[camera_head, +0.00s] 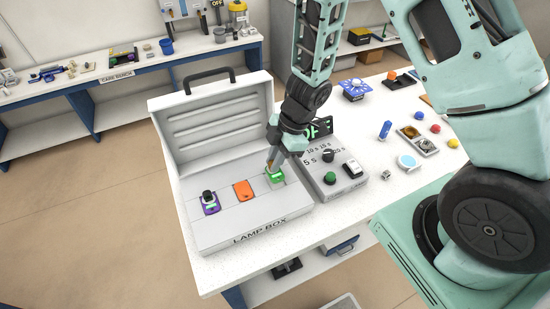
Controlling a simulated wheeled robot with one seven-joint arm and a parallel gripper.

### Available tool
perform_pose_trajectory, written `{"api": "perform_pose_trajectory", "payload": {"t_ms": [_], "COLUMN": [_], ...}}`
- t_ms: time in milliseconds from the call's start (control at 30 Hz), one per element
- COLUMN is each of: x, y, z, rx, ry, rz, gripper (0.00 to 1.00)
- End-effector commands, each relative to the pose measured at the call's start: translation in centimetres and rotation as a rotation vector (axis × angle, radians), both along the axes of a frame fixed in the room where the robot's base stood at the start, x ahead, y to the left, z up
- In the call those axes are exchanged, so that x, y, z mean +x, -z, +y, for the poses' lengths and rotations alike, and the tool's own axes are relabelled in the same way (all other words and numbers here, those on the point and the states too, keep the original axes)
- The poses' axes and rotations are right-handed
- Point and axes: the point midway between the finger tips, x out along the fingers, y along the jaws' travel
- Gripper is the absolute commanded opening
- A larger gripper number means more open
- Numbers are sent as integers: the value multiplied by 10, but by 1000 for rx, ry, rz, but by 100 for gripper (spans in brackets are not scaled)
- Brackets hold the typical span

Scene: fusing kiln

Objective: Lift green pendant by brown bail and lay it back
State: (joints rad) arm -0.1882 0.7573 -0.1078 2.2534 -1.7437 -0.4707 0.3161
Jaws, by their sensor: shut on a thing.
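The green pendant (279,178) is at the right end of the row in the open grey lamp box (200,238). My gripper (271,167) points down at the pendant's top and is shut on its bail. The bail is small and mostly hidden by the fingers; only a brownish spot shows there. I cannot tell whether the pendant rests on the box floor or hangs just above it. An orange piece (243,190) lies in the middle of the row, and a purple piece with a dark knob (209,202) is at the left.
The raised lid (218,120) stands behind the row. A grey control box (347,190) with a green button and knobs sits close on the right. Several small coloured items lie farther right. A care bench (120,75) is in the back left.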

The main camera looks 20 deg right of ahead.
Motion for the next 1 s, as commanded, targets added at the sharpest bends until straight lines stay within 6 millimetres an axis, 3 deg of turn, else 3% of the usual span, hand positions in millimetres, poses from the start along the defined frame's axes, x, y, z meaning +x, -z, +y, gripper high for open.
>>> {"api": "perform_pose_trajectory", "payload": {"t_ms": [1000], "x": [0], "y": [10], "z": [0], "rx": [0], "ry": [0], "rz": [0], "gripper": [0]}}
